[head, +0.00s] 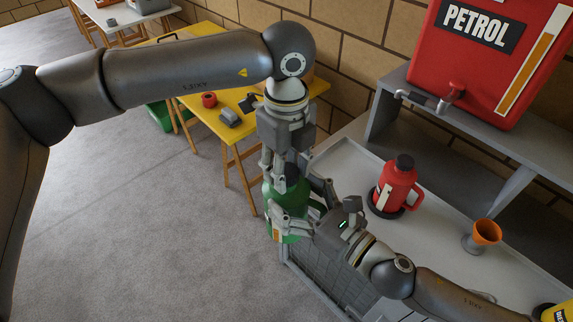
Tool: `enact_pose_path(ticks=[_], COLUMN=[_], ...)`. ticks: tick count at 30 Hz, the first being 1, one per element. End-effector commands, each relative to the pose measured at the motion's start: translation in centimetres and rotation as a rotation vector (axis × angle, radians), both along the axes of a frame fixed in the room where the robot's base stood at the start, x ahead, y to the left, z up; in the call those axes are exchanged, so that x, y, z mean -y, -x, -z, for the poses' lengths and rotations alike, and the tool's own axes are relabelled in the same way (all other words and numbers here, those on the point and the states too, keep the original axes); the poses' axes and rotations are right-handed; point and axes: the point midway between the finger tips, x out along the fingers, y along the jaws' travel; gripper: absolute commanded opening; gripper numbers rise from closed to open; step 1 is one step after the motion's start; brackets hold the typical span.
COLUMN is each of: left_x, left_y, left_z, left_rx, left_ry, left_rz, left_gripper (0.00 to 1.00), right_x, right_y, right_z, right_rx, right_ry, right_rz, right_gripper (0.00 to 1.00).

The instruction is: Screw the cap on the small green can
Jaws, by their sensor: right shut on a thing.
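The small green can (283,237) is at the front left corner of the grey bench, partly hidden by my grippers. My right gripper (300,210) comes in from the right and is shut on the green can, its fingers around the upper body. My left gripper (283,176) points straight down over the top of the can. Something dark shows between its fingers; I cannot tell if this is the cap, or if the fingers are closed on it. The can's mouth is hidden.
A red can with a black cap (397,185) stands on the bench (435,235) near an orange funnel (485,234). A red petrol tank (490,60) with a tap sits on a grey shelf behind. A yellow table (215,110) holds small items. A yellow container (556,312) is at the lower right.

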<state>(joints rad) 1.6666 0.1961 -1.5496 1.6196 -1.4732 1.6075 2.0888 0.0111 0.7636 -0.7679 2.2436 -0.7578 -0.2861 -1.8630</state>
Motion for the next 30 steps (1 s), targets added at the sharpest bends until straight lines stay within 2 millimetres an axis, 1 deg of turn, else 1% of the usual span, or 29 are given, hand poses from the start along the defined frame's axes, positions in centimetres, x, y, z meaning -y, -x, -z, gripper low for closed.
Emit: enact_pose_path(ticks=[1,3,7,10,30], left_x=[0.02,0.02,0.03,0.03,-0.07], left_y=[-0.02,-0.02,-0.01,0.0,-0.09], left_z=[-0.04,-0.05,-0.04,-0.03,0.06], left_rx=[0.001,0.001,0.001,0.0,0.0], left_ry=[0.001,0.001,0.001,0.002,0.005], left_rz=[0.0,0.0,0.043,0.162,1.366], left_gripper=[0.17,0.11,0.11,0.11,0.11], right_x=[-0.07,-0.06,-0.07,-0.07,-0.1], right_y=[0.02,0.02,0.03,0.04,0.05], right_z=[-0.23,-0.23,-0.23,-0.23,-0.23], right_rx=[0.004,0.004,0.004,0.004,0.004], right_ry=[-0.002,-0.002,-0.002,-0.002,-0.002], right_rz=[-0.002,-0.002,-0.002,-0.003,-0.003], right_gripper=[0.14,0.14,0.14,0.14,0.14])
